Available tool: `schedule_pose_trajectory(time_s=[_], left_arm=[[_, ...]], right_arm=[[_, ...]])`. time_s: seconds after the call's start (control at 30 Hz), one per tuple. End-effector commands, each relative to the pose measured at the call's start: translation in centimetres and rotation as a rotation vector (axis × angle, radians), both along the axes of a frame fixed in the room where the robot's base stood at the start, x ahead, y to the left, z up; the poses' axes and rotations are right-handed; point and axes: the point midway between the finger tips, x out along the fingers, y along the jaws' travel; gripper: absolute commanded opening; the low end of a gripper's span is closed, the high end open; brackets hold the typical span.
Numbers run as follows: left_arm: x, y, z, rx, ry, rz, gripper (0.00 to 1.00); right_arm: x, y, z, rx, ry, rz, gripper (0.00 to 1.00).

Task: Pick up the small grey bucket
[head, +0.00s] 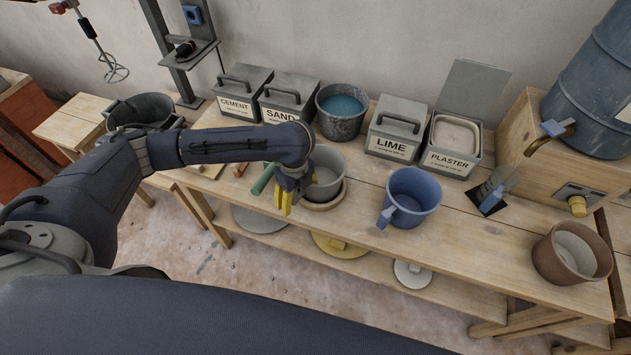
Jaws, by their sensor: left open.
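The small grey bucket (327,172) stands upright on a round wooden board (322,205) near the front edge of the workbench, in the middle of the head view. My left gripper (283,201), with yellow fingertips, is open and points down at the bucket's left side. The gripper and wrist hide part of the bucket's left wall. A green cylindrical grip (263,179) shows just left of the fingers; I cannot tell what it is attached to. Whether the fingers touch the bucket is unclear. My right gripper is not in view.
A blue bucket (413,196) stands to the right and a brown bucket (572,254) at the far right. Behind are a dark bucket of blue liquid (342,124), the sand box (290,96), the lime box (396,130) and the plaster box (452,157).

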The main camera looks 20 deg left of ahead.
Motion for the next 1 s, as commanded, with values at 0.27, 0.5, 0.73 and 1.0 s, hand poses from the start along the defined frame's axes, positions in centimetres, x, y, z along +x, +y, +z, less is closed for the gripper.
schedule_pose_trajectory(time_s=[0.27,0.5,0.73,1.0], left_arm=[[0.00,0.01,0.02,0.000,0.000,0.000,0.51],[-0.02,0.02,0.01,0.000,0.001,0.000,0.23],[-0.02,0.02,0.02,0.000,0.001,0.000,0.05],[-0.01,0.03,0.27,0.000,0.001,0.000,0.05]], right_arm=[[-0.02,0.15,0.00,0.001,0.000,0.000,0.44],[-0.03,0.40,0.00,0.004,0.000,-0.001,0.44],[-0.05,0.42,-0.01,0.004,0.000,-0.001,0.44],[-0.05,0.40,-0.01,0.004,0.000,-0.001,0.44]])
